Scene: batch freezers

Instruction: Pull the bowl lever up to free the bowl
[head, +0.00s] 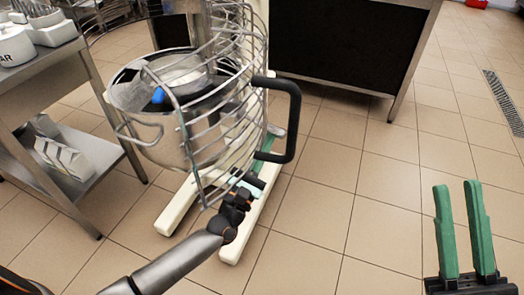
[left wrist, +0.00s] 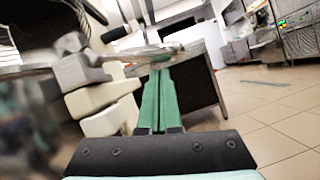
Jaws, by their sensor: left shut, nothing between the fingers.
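The steel bowl (head: 165,145) sits in the mixer behind a wire guard (head: 215,130). A black loop-shaped handle (head: 293,120) stands out on the mixer's right side; I cannot tell whether it is the bowl lever. My left gripper (head: 264,145) is shut and empty, below and beside the bowl near the handle's lower end, partly hidden by the guard. In the left wrist view its green fingers (left wrist: 162,68) are together, with a blurred grey metal bar (left wrist: 140,53) by their tips; contact is unclear. My right gripper (head: 457,187) is open and empty over the floor.
A steel table (head: 60,60) with a lower shelf stands at the left. The mixer's pale base legs (head: 180,205) spread over the tiled floor. A dark-fronted counter (head: 345,45) stands behind. A floor drain (head: 503,100) lies at the right. The floor right of the mixer is clear.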

